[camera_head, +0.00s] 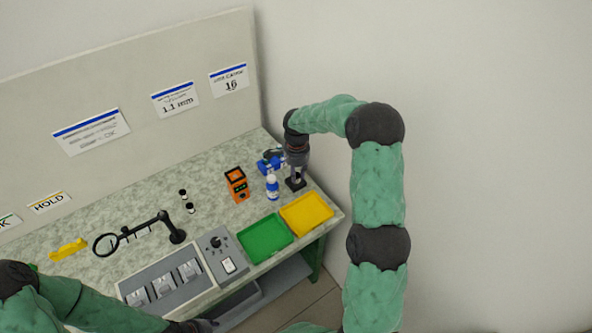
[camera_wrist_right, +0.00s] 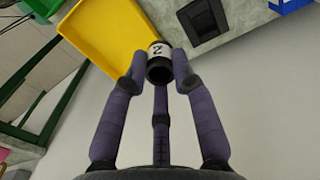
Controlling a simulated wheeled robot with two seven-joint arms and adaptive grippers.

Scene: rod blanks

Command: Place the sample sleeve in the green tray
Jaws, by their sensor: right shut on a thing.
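The sample sleeve (camera_wrist_right: 158,50) is a short tube with a white label bearing a dark mark and a dark open end, seen in the right wrist view. My right gripper (camera_wrist_right: 160,72) is shut on it, with the fingers around its sides. In the head view my right gripper (camera_head: 296,168) points down at the back right of the bench, and the sleeve cannot be made out there. The green tray (camera_head: 265,239) lies at the front right, looks empty, and is left of and nearer than the gripper. My left gripper (camera_head: 192,326) is partly cut off at the bottom edge; its fingers are unclear.
A yellow tray (camera_head: 307,215) adjoins the green one on the right. A black block (camera_head: 296,184) stands below my right gripper. A blue-and-white bottle (camera_head: 272,187), orange device (camera_head: 237,184) and blue object (camera_head: 270,163) are nearby. A magnifier (camera_head: 140,230) and grey control box (camera_head: 221,254) stand left.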

